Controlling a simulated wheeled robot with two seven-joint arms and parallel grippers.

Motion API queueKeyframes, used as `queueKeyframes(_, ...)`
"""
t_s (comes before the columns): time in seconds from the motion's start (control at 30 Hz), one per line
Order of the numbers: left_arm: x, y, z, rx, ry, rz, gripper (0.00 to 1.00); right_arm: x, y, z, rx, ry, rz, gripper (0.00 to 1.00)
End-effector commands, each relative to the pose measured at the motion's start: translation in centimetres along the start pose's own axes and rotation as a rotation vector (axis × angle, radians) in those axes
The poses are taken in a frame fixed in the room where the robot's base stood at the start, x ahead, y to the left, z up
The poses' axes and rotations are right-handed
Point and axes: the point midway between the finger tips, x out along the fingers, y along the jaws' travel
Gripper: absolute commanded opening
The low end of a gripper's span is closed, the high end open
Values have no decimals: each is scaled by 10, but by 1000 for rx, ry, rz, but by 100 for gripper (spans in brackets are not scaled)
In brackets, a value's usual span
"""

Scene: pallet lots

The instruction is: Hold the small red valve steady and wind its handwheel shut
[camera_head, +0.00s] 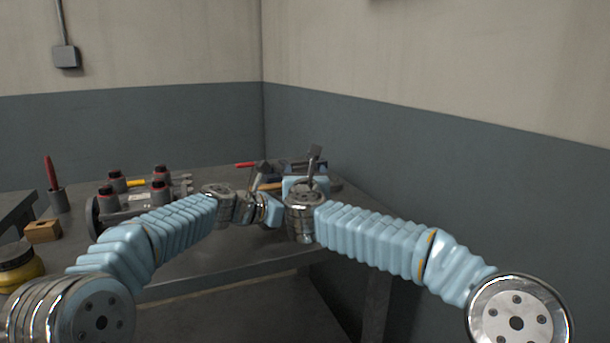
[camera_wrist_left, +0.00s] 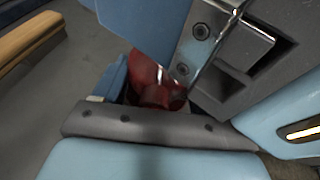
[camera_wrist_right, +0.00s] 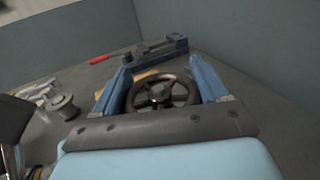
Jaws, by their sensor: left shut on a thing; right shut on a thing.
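The small red valve (camera_wrist_left: 148,72) shows in the left wrist view as a partly hidden red body. My left gripper (camera_wrist_left: 155,95) is shut on it, with a blue finger close beside it. The valve's dark spoked handwheel (camera_wrist_right: 160,94) shows in the right wrist view. My right gripper (camera_wrist_right: 162,82) is shut on the handwheel, one blue finger at each side of the rim. In the head view my right gripper (camera_head: 305,184) and left gripper (camera_head: 264,206) are close together over the table; the valve is hidden there by my wrists.
Behind my grippers lies a blue-and-dark tool (camera_wrist_right: 165,49). Walls stand behind and to the right.

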Motion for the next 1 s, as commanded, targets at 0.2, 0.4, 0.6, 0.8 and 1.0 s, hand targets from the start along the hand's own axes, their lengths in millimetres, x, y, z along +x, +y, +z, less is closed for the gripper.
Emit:
queueKeyframes(0.2,1,-2,0,2,1,-6,55,0,-2,0,-2,-1,-8,42)
queueKeyframes(0.4,1,-2,0,2,1,-5,55,0,-2,0,-2,-1,-7,77)
queueKeyframes(0.6,1,-2,0,1,1,-4,55,0,-1,0,-1,-1,-5,98)
queueKeyframes(0.8,1,-1,0,1,1,-3,55,0,0,0,-1,0,-4,98)
queueKeyframes(1.0,0,-1,0,0,0,-2,55,-21,0,1,-3,-1,-2,98)
